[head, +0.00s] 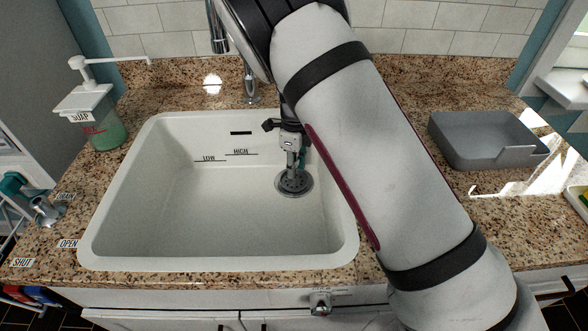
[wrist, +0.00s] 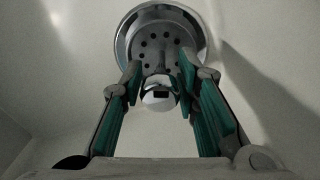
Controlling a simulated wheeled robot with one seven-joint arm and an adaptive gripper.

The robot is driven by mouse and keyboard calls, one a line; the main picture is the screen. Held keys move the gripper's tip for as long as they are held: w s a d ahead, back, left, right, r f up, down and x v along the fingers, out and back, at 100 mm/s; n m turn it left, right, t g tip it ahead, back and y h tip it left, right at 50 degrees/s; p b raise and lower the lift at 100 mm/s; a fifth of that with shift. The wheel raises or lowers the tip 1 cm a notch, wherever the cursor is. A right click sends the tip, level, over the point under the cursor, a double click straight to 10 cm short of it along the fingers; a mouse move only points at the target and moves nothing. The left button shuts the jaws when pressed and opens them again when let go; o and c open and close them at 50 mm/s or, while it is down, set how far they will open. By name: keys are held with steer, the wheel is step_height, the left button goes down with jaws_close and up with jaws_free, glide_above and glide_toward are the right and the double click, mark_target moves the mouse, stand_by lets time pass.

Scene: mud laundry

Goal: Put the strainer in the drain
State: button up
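The strainer (wrist: 152,57) is a round metal disc with several dark holes and a shiny knob (wrist: 158,97). It lies within the ring of the drain (wrist: 201,33), roughly centred; whether it is fully seated I cannot tell. In the head view the drain (head: 294,190) is on the right part of the sink floor. My gripper (wrist: 160,72) points down over the strainer, with its green-padded fingers apart on either side of the knob. Narrow gaps seem to show beside the knob. In the head view my gripper (head: 291,166) is low in the sink, just above the drain.
The faucet (head: 250,88) stands behind. A soap dispenser (head: 100,122) is at left, a grey tray (head: 480,140) at right. A drain lever (head: 40,208) is by OPEN and SHUT labels.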

step_height(320, 180, up, 10)
steer(key=shift+f+p, duration=0.25)
steer(key=shift+p, duration=0.05)
steer(key=shift+d+r, duration=0.15)
steer(key=shift+r, duration=0.5)
steer(key=s+d+r+n+y, duration=0.1)
steer(key=s+d+r+n, duration=0.4)
steer(key=s+r, duration=0.3)
steer(key=s+d+r+n+y, duration=0.2)
steer(key=s+d+r+n, duration=0.3)
steer(key=s+r, duration=0.4)
steer(key=s+d+n+t+h, duration=0.1)
steer(key=s+d+n, duration=0.2)
steer(key=s+n, duration=0.3)
steer(key=s+d+n+t+h, duration=0.2)
steer(key=s+d+n, duration=0.2)
steer(key=s, duration=1)
steer(key=shift+s+r+n, duration=0.15)
steer(key=shift+r+n, duration=0.3)
steer(key=shift+n, duration=0.75)
